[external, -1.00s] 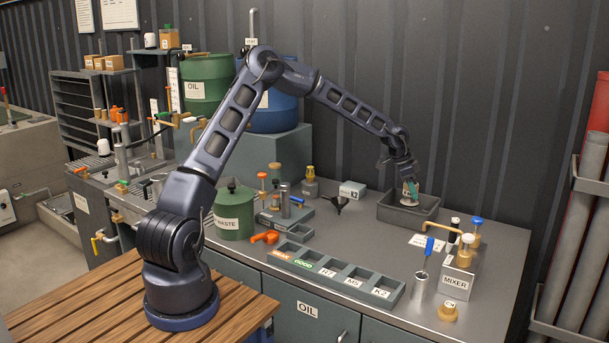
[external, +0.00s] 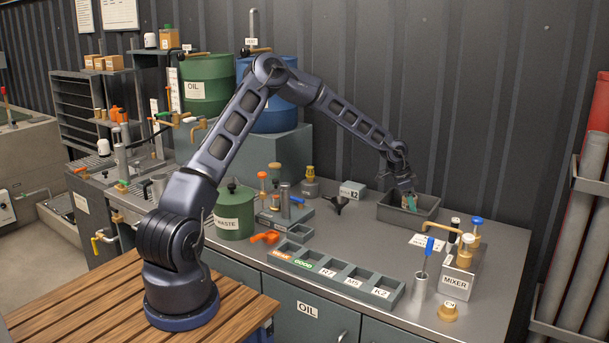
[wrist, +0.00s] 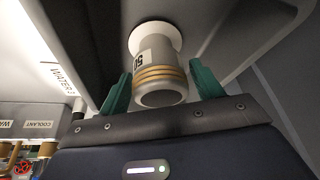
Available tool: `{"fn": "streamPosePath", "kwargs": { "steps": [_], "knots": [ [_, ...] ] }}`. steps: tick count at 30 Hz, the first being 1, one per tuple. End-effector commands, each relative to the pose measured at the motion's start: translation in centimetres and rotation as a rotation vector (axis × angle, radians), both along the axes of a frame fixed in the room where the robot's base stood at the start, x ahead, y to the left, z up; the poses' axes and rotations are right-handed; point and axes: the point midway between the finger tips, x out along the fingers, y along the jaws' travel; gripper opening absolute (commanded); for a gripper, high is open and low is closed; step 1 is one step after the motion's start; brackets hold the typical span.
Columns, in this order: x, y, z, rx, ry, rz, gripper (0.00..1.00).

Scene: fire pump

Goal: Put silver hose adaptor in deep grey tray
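The silver hose adaptor (wrist: 160,75) is a short cylinder with brass-coloured rings, a number label and a wide white flange (wrist: 155,38) at its far end. It sits between the two green fingers of my gripper (wrist: 161,75) in the wrist view. The fingers look shut on it, though a thin gap seems to show at the right finger. In the external view my gripper (external: 409,199) reaches down into the deep grey tray (external: 425,222) at the back right of the bench. The adaptor is mostly hidden there, and whether it touches the tray floor cannot be told.
A low divided tray (external: 340,273) with labelled compartments lies along the front edge. A mixer block (external: 456,282) with brass pipework and a metal cup (external: 419,287) stand front right of the deep tray.

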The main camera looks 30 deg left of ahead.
Motion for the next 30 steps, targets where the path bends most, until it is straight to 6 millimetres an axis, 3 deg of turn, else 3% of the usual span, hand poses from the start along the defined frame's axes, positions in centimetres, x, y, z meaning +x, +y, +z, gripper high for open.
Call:
{"fn": "streamPosePath", "kwargs": {
  "steps": [9,14,30],
  "knots": [
    [0.0,0.0,0.1,0.0,0.0,0.0,0.7],
    [-0.1,0.4,1.2,0.0,-0.002,0.002,0.7],
    [-1.8,3.5,9.8,0.0,0.0,0.001,0.7]
  ]
}}
